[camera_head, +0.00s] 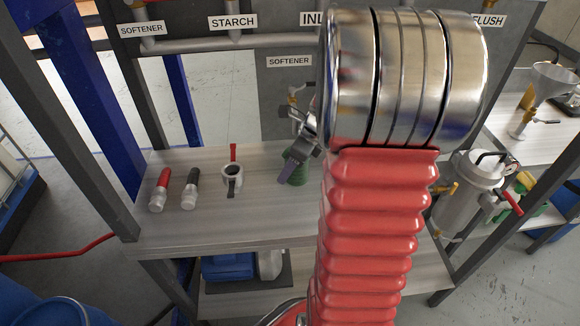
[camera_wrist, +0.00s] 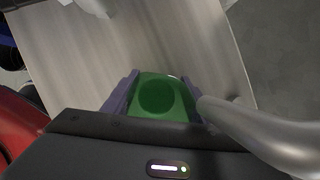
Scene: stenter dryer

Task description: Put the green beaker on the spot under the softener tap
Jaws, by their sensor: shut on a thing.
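The green beaker (camera_head: 297,167) is at the right part of the bench top in the head view, below the lower SOFTENER label (camera_head: 289,62). My gripper (camera_head: 291,172) is shut on it, with purple fingers on its sides. In the wrist view the green beaker (camera_wrist: 160,97) is between the two purple fingers of my gripper (camera_wrist: 158,98), its opening facing the camera. The softener tap (camera_head: 294,94), with a yellowish part, shows just above my gripper and is partly hidden by it. I cannot tell whether the beaker touches the bench. The spot under the tap is not visible.
A metal pipe (camera_wrist: 260,130) passes close to the right finger in the wrist view. A metal canister (camera_head: 470,190) is at right.

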